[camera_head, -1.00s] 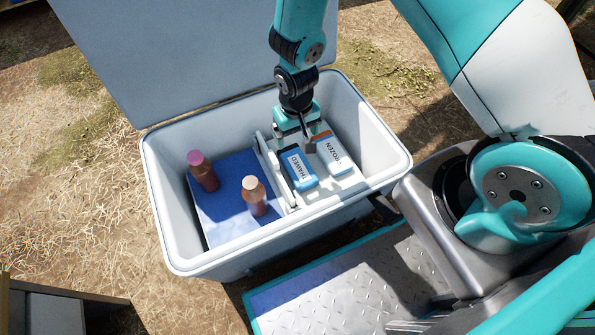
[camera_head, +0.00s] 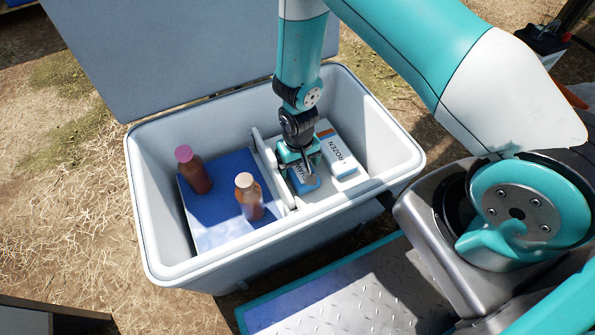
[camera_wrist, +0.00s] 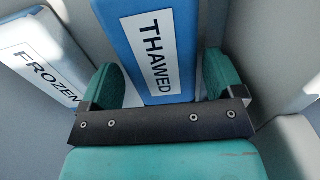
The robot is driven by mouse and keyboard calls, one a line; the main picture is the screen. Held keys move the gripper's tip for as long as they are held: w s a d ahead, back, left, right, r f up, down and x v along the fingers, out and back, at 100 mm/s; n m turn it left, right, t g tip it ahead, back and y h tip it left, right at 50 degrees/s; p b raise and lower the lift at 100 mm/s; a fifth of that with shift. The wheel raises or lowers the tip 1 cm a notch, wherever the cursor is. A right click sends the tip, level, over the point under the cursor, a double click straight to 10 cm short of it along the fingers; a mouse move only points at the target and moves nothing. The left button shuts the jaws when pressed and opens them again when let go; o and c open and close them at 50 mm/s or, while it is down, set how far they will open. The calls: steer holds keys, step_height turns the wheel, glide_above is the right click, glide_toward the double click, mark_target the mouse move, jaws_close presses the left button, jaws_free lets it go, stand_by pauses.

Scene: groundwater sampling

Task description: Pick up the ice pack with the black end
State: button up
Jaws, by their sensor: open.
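The blue ice pack labelled THAWED (camera_head: 300,187) lies in the right compartment of the cooler, partly covered by my gripper (camera_head: 304,170). Its black end, seen earlier, is hidden now behind the gripper. In the wrist view the THAWED pack (camera_wrist: 155,50) runs between the two teal fingers of my gripper (camera_wrist: 166,84), one on each side of it. The gripper is open; whether a finger touches the pack I cannot tell. A white pack labelled FROZEN (camera_head: 340,152) with an orange end lies just right of it. It also shows at left in the wrist view (camera_wrist: 40,55).
The open cooler (camera_head: 160,262) has high walls around the packs. A white divider (camera_head: 268,168) stands close left of the THAWED pack. Left of it, a pink-capped bottle (camera_head: 197,176) and a tan-capped bottle (camera_head: 249,204) stand on a blue surface (camera_head: 212,222).

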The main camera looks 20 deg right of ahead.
steer(key=shift+f, duration=0.15)
steer(key=shift+c, duration=0.4)
steer(key=c, duration=0.8)
